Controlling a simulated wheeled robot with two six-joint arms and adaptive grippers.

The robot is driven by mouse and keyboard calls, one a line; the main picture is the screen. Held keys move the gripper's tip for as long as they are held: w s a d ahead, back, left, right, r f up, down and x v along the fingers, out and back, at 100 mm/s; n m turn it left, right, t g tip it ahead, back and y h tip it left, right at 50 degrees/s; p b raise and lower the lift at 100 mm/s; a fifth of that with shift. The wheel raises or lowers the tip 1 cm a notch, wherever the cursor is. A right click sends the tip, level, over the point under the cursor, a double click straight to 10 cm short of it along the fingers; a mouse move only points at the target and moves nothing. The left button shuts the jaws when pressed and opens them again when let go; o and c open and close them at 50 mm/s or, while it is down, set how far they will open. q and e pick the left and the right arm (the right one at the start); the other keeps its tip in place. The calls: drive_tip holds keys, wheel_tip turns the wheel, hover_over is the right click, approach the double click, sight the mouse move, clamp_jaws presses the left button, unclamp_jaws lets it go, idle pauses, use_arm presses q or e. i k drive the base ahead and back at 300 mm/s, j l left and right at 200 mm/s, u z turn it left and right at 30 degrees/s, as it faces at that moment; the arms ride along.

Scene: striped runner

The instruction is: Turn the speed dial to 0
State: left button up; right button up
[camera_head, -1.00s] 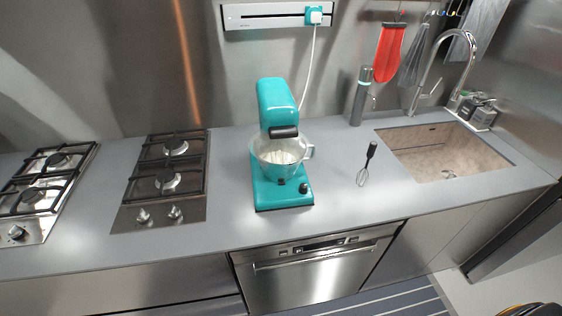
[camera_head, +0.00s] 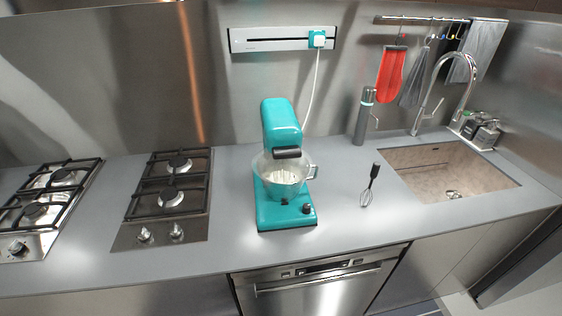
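A teal stand mixer (camera_head: 281,128) stands on the grey counter in the middle of the head view. A clear bowl (camera_head: 300,172) with pale contents sits on its base under the mixer head. A dark round knob, which looks like the speed dial (camera_head: 307,209), is at the front right of the teal base. A smaller dark part (camera_head: 284,201) sits to its left on the base. The dial's markings are too small to read. Neither of my grippers shows in the head view.
Two gas hobs (camera_head: 165,196) lie left of the mixer. A whisk (camera_head: 370,185) lies to its right, before the sink (camera_head: 440,172). A grey bottle (camera_head: 363,117) stands behind. A white cord runs up to a wall plug (camera_head: 318,39). The counter (camera_head: 225,235) is bare beside the mixer.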

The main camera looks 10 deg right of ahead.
sight(307, 210)
drive_tip(key=k+j+u, duration=0.3)
drive_tip(key=k+j, duration=0.35)
drive_tip(key=j, duration=0.15)
